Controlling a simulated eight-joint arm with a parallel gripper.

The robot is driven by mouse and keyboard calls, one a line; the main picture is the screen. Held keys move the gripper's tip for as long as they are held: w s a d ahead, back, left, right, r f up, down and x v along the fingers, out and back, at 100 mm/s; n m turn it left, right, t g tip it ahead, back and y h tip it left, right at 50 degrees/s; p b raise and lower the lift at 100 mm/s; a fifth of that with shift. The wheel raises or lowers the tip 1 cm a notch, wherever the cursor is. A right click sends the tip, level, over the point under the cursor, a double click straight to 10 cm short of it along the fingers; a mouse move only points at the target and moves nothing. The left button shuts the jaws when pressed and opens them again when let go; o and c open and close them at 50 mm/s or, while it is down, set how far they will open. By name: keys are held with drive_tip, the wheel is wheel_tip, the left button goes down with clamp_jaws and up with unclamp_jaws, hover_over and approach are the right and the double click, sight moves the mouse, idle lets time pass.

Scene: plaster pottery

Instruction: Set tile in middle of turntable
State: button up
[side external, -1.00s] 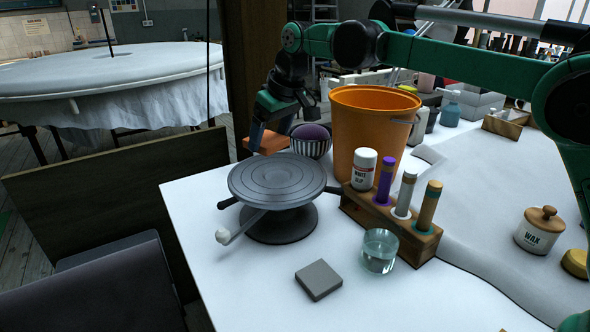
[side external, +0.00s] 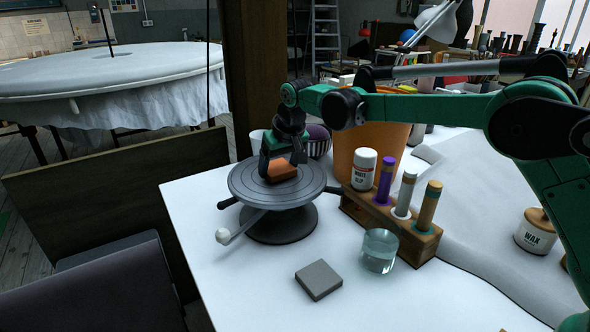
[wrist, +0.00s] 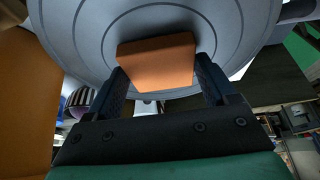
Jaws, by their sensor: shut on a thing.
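An orange-brown square tile (side external: 281,171) is at my gripper (side external: 280,163), over the grey turntable (side external: 248,187) near its middle. In the wrist view the tile (wrist: 157,62) sits between the two dark fingers (wrist: 162,84), with the ringed turntable top (wrist: 90,25) behind it. My gripper is shut on the tile. The tile looks slightly tilted in the side view. Whether its underside touches the turntable cannot be told. The turntable stands on a round grey base.
A grey square tile (side external: 318,279) lies on the white table in front. A wooden rack (side external: 391,224) with a jar and several tubes stands right of the turntable, near a glass (side external: 379,250). An orange bucket (side external: 362,144) and a striped bowl (side external: 318,147) stand behind.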

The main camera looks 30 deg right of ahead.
drive_tip(key=o, duration=1.2)
drive_tip(key=shift+f, duration=0.1)
drive_tip(key=v, duration=1.1)
drive_tip(key=s+d+f+t, duration=0.1)
drive_tip(key=s+d+f, duration=0.1)
drive_tip(key=s, duration=0.4)
drive_tip(key=s+d+f+t, duration=0.1)
drive_tip(key=s+f, duration=0.2)
drive_tip(key=s, duration=0.4)
drive_tip(key=s+d+f, duration=0.2)
drive_tip(key=s+f, duration=0.1)
drive_tip(key=s, duration=0.4)
drive_tip(key=shift+d+t, duration=0.3)
drive_tip(key=shift+t, duration=0.1)
